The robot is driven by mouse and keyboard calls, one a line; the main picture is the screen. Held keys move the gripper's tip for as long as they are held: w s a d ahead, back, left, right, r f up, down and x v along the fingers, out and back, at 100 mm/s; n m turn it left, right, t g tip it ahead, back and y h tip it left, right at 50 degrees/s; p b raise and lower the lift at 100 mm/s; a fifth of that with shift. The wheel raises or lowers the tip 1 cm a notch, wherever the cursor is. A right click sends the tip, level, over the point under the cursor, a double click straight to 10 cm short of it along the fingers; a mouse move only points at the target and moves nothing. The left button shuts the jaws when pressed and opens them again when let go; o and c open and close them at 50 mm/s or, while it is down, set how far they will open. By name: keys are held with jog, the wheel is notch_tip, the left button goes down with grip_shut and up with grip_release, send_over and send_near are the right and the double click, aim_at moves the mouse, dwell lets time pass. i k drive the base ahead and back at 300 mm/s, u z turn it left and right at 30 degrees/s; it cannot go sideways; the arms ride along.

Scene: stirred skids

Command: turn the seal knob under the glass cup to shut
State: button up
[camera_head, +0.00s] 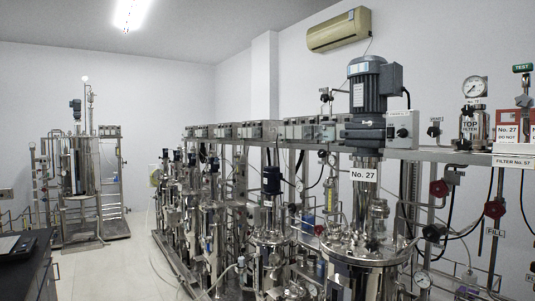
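No knob with a readable seal label shows, and I cannot make out for certain which vessel is the glass cup. A small upright canister labelled TOP FILTER (475,125) stands at the upper right under a round gauge (474,87). Below and left of it are a red knob (438,188) and a black knob (434,233). Another red knob (495,208) sits above a FILL label. A small red knob (319,229) is left of the large vessel, below a yellowish clear tube (331,196). The knobs' settings cannot be read. My gripper is not in view.
The large steel vessel No. 27 (368,245) with its grey motor (372,90) fills the right foreground. Several smaller vessels line the skid (210,235) to its left. A separate skid (82,180) stands far left. A dark bench (25,265) is lower left. Pale floor (120,270) between is clear.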

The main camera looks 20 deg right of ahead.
aim_at(322, 153)
jog(key=z, duration=0.1)
jog(key=i, duration=1.25)
jog(key=z, duration=0.95)
jog(key=i, duration=0.5)
jog(key=z, duration=0.15)
jog(key=k, duration=0.7)
jog(key=z, duration=0.25)
jog(key=i, duration=0.7)
jog(key=u, duration=0.05)
